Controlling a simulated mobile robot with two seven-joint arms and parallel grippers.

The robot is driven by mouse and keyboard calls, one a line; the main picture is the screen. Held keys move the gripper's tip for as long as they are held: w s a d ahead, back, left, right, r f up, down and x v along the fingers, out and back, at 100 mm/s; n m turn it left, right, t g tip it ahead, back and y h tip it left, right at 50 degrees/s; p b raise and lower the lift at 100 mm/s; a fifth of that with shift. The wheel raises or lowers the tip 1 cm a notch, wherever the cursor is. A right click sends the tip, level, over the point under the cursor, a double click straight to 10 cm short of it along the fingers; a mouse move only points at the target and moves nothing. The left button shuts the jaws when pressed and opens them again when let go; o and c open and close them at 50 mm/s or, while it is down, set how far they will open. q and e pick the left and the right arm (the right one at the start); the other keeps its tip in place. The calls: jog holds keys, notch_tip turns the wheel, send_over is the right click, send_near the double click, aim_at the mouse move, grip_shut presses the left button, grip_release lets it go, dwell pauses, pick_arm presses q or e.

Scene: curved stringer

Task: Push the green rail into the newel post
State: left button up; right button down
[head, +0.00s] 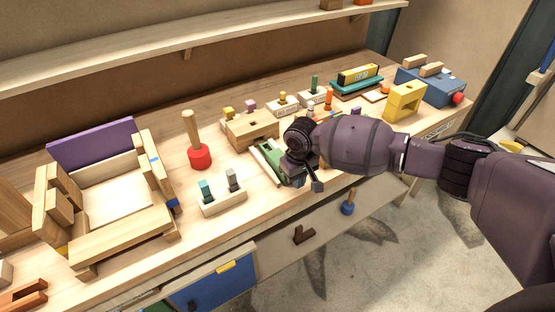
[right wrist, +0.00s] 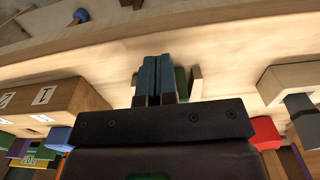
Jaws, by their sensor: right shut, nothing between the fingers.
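The green rail (head: 270,160) lies on the bench beside my right gripper, with a pale strip along it. Part of it is hidden behind the gripper. In the right wrist view a green piece (right wrist: 182,84) shows just right of the fingers, next to a pale upright piece (right wrist: 196,82). My right gripper (head: 314,182) is shut and empty, low near the bench's front edge; its blue-grey fingers (right wrist: 155,78) are together. I cannot tell whether they touch the green piece. I cannot make out which part is the newel post. My left gripper is not in view.
A pale block with teal and grey pegs (head: 222,203) stands left of the rail. A wooden block (head: 248,130) is behind it. A red-based plunger (head: 200,155) and a wooden frame (head: 107,205) stand farther left. The bench's front edge is close.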

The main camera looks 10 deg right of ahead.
aim_at(276, 160)
dwell(0.3)
jog(key=shift+w+a+b, duration=0.25)
jog(key=shift+w+b, duration=0.2)
jog(key=shift+w, duration=0.35)
jog(key=shift+w+a+b, duration=0.35)
jog(key=shift+w+b, duration=0.2)
jog(key=shift+w, duration=0.3)
jog(key=shift+w+a+b, duration=0.3)
jog(key=shift+w+b, duration=0.2)
jog(key=shift+w, duration=0.3)
jog(key=shift+w+a+b, duration=0.25)
jog(key=shift+w+b, duration=0.2)
jog(key=shift+w, duration=0.2)
jog(key=shift+w+a+b, duration=0.2)
jog(key=shift+w+b, duration=0.25)
jog(key=shift+w, duration=0.25)
jog(key=shift+w+a+b, duration=0.25)
jog(key=shift+w+b, duration=0.2)
jog(key=shift+w, duration=0.2)
jog(key=shift+s+d+r+p, duration=0.25)
jog(key=shift+s+p, duration=0.25)
jog(key=shift+p, duration=0.3)
jog(key=shift+s+d+f+p, duration=0.1)
jog(key=shift+s+d+p, duration=0.05)
jog(key=shift+s+p, duration=0.45)
jog(key=shift+s+d+f+p, duration=0.15)
jog(key=shift+s+p, duration=0.2)
jog(key=shift+p, duration=0.3)
